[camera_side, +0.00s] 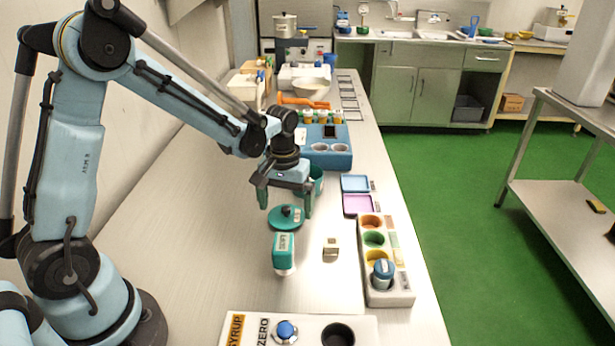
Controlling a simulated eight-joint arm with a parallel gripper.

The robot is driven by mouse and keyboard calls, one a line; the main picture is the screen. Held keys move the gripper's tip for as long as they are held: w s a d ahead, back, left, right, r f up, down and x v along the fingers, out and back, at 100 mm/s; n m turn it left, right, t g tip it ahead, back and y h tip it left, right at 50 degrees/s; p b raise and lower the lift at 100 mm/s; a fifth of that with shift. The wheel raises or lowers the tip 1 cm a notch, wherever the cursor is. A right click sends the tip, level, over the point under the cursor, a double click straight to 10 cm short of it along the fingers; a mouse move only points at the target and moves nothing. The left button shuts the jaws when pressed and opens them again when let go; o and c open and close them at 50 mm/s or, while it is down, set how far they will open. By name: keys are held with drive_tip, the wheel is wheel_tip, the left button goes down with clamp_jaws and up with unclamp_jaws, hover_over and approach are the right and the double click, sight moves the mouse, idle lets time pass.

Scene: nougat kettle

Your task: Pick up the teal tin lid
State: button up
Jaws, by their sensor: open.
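The teal tin lid (283,221) is a flat disc with a dark knob in its middle. It lies on the metal bench. My gripper (287,208) points down over the lid, with its two teal fingers apart, one to each side of the knob in this view. I cannot tell how high the fingertips are above the lid. A teal cup or tin (317,180) stands just behind my gripper and is partly hidden by it.
A teal-and-white labelled container (284,252) stands just in front of the lid. A small beige block (330,247) sits to its right. A tray with coloured wells (401,290) and blue and pink trays (357,204) line the right edge. A blue holder (328,158) stands behind. Bench left of the lid is clear.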

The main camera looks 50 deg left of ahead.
drive_tip(key=shift+f, duration=0.85)
drive_tip(key=c, duration=0.8)
drive_tip(key=shift+o, duration=0.2)
drive_tip(key=shift+r, duration=0.1)
